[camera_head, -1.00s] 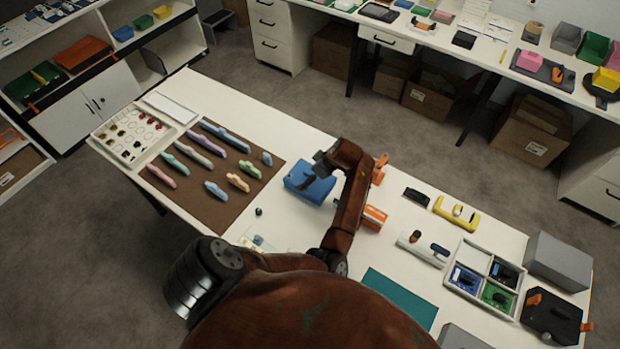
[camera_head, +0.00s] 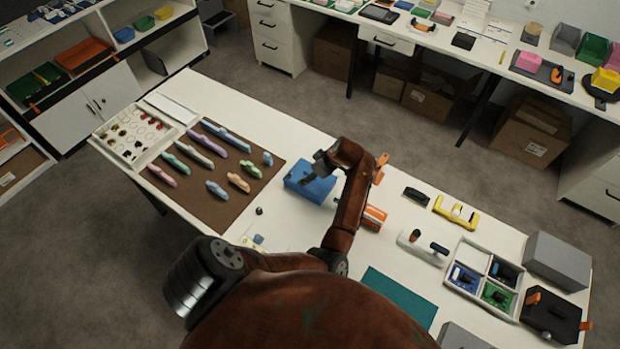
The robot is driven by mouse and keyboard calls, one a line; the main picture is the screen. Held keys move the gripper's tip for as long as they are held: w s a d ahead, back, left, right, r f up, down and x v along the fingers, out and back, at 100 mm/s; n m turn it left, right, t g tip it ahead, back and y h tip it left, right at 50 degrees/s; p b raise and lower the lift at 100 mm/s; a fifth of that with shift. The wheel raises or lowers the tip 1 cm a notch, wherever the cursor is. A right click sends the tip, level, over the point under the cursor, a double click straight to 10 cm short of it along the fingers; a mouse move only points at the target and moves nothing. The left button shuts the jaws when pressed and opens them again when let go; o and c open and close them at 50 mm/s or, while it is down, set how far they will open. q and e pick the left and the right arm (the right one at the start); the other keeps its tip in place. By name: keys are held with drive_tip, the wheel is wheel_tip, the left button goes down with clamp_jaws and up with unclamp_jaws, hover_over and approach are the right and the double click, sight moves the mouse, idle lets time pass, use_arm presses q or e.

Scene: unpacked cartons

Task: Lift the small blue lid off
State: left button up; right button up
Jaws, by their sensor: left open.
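A small blue box-like piece (camera_head: 298,186) sits on the white table, left of my bent rust-brown arm. I cannot tell its lid from its body at this size. My left gripper (camera_head: 309,181) is dark and hangs directly over the blue piece, covering part of its top. It is open, and I cannot tell whether its fingers touch the piece. My right gripper is not in view.
A brown mat (camera_head: 190,204) with several coloured handles lies to the left. An orange and white block (camera_head: 374,216) stands close to the right of my arm. A divided tray (camera_head: 464,299) and a teal mat (camera_head: 398,299) lie at the right.

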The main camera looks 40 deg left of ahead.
use_arm(q)
drive_tip(key=shift+s+d+f, duration=0.1)
drive_tip(key=shift+d+f, duration=0.15)
drive_tip(key=shift+f, duration=0.35)
drive_tip(key=c, duration=1)
drive_tip(key=shift+f, duration=0.1)
clamp_jaws()
drive_tip(key=shift+f, duration=0.1)
drive_tip(key=r, duration=1.1)
drive_tip(key=shift+w+a, duration=0.25)
drive_tip(key=shift+f, duration=0.1)
